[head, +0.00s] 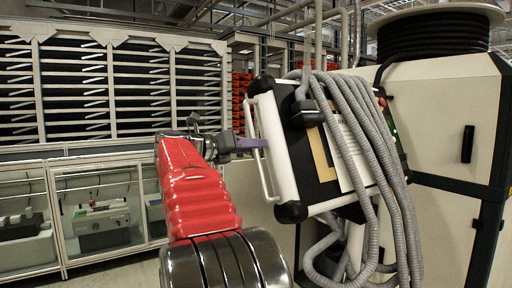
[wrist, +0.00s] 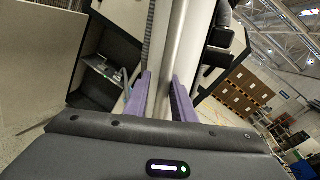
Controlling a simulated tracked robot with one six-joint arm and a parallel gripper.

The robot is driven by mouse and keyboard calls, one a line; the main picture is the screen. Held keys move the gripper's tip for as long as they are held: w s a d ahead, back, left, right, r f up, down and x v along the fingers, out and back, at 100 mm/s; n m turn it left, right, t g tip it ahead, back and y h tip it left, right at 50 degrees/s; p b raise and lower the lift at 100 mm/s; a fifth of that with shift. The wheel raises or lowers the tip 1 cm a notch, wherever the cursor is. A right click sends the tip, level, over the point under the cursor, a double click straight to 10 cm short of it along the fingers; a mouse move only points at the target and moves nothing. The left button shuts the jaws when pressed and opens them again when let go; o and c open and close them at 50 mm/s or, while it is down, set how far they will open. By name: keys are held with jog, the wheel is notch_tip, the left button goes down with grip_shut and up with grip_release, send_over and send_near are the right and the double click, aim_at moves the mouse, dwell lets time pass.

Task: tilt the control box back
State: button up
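The control box (head: 312,150) is a dark panel with white edge rails and black corner bumpers, leaning in the middle of the head view. A thin white handle bar (head: 262,165) runs along its left side. My gripper (head: 254,143) reaches this bar from the left with its purple fingers. In the wrist view the pale bar (wrist: 178,45) passes between the two fingers of my gripper (wrist: 160,90), one close on each side, with little or no gap. The fingers look shut on the handle. The actual contact faces are hidden.
Thick grey hoses (head: 365,150) hang over the box's right side. A large beige cabinet (head: 445,120) with a black cable reel (head: 432,35) stands at the right. Racks of shelves (head: 110,85) and glazed cases (head: 100,210) line the left. Some floor is clear at lower left.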

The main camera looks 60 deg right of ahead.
jog(key=shift+a, duration=0.15)
jog(key=v, duration=1.3)
jog(key=shift+w+a+f, duration=0.1)
jog(key=shift+a+f, duration=0.05)
jog(key=shift+a, duration=0.15)
dwell(0.4)
